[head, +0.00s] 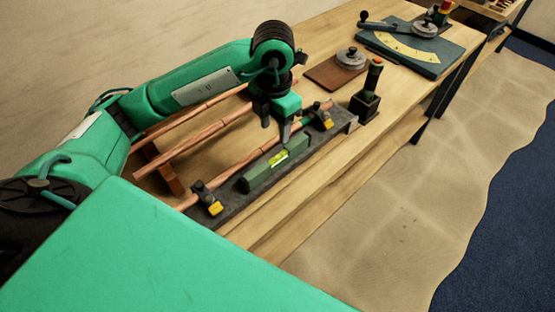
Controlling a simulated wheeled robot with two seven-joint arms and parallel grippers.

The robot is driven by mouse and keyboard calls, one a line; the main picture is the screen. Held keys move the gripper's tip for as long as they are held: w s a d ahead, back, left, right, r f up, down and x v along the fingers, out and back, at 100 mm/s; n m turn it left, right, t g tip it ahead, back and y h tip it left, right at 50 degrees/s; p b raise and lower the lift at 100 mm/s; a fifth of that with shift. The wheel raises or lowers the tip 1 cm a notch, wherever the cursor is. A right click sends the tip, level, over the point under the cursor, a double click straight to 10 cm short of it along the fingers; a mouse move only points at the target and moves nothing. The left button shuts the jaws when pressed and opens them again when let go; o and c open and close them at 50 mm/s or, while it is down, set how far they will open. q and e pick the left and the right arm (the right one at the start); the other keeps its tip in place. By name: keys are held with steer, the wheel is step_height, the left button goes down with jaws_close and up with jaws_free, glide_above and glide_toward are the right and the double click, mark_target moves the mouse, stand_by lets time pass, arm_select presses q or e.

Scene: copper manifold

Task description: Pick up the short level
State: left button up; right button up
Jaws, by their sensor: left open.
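The short level (262,174) is a green bar with a bright yellow-green vial near its middle. It lies on a dark grey strip (238,202) along the front part of the bench, beside a copper pipe. My left gripper (277,131) points down just above and behind the level, around its middle to far end. Its two dark fingers are apart and I see nothing between them. They seem not to touch the level, though the exact gap is hard to judge. My right gripper is not in view.
Yellow-and-black clamps (210,199) (322,117) stand at both ends of the strip. Several copper pipes (205,120) lie behind it. Farther right are a dark holder (366,101) with an upright tool, a brown board (334,72) with a metal disc, and a blue-green plate (425,61) with a yellow scale.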

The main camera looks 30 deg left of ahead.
arm_select(q)
glide_above(278, 155)
steer(key=f, duration=0.3)
steer(key=a+f, duration=0.1)
steer(key=f, duration=0.1)
steer(key=shift+f+p, duration=0.15)
steer(key=shift+p, duration=0.2)
steer(key=shift+d+f+p, duration=0.2)
steer(key=shift+f+p, duration=0.15)
steer(key=shift+f, duration=0.1)
steer(key=f, duration=0.1)
steer(key=f+p, duration=0.1)
steer(key=f, duration=0.1)
steer(key=shift+s+d+f+p, duration=0.1)
steer(key=shift+d+f+p, duration=0.1)
steer(key=shift+d+p, duration=0.1)
steer(key=shift+f, duration=0.5)
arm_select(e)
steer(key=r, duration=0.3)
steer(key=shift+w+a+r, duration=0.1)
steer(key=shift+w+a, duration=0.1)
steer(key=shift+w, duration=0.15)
arm_select(q)
jaws_close()
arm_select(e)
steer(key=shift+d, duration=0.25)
